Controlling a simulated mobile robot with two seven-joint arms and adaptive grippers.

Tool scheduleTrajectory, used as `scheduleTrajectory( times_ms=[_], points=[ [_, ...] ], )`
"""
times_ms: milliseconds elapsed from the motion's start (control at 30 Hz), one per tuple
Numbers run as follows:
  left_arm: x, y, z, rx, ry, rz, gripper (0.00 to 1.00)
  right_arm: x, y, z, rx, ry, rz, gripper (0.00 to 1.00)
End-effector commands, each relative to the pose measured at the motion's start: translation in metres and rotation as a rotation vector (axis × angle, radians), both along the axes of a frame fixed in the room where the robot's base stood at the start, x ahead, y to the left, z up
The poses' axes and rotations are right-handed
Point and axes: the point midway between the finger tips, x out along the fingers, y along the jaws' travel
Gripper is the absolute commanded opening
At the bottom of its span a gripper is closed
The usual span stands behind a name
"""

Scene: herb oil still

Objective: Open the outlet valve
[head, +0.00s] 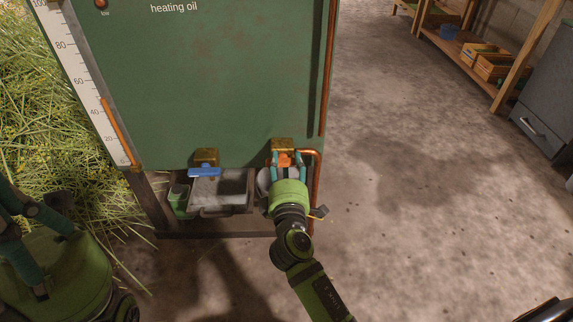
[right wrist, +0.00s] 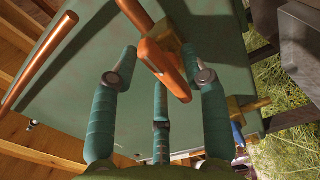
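A green tank (head: 215,85) marked "heating oil" has two brass valves under its bottom edge. The right valve (head: 282,144) has an orange lever (head: 286,158) and sits beside a copper pipe; the left valve (head: 206,155) has a blue lever (head: 204,171). My right gripper (head: 287,168) is at the orange lever. In the right wrist view its teal fingers (right wrist: 160,85) stand apart around the orange lever (right wrist: 163,62), with gaps showing; firm contact is not visible. My left gripper (head: 30,235) is at the lower left, away from the tank, its fingertips partly out of frame.
A grey tray (head: 218,193) and a small green container (head: 179,201) sit below the left valve. The copper pipe (head: 317,180) runs down beside the right valve. Straw (head: 40,120) lies at left. The concrete floor (head: 420,190) at right is clear; shelves stand behind.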

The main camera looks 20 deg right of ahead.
Motion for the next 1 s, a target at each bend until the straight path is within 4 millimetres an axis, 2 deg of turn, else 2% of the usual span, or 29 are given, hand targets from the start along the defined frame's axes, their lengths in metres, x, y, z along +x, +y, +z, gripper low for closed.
scheduleTrajectory(
  times_ms=[233,333,700,833,1000],
  points=[
    [-0.002,0.001,0.000,-0.004,-0.004,0.002,0.00,-0.002,0.001,-0.001,-0.002,0.002,0.000,0.46],
    [-0.001,0.001,0.000,-0.004,-0.002,0.001,0.00,-0.010,0.004,-0.001,0.000,0.002,0.001,0.46],
    [0.000,0.000,-0.001,-0.002,0.001,0.001,0.00,-0.083,0.024,-0.002,0.000,0.005,0.000,0.46],
    [0.000,0.000,-0.001,-0.002,0.001,0.001,0.00,-0.102,0.029,-0.001,0.000,0.003,0.000,0.46],
    [0.000,0.000,-0.001,-0.001,0.003,0.000,0.00,-0.114,0.032,0.000,-0.001,0.001,-0.001,0.46]
  ],
)
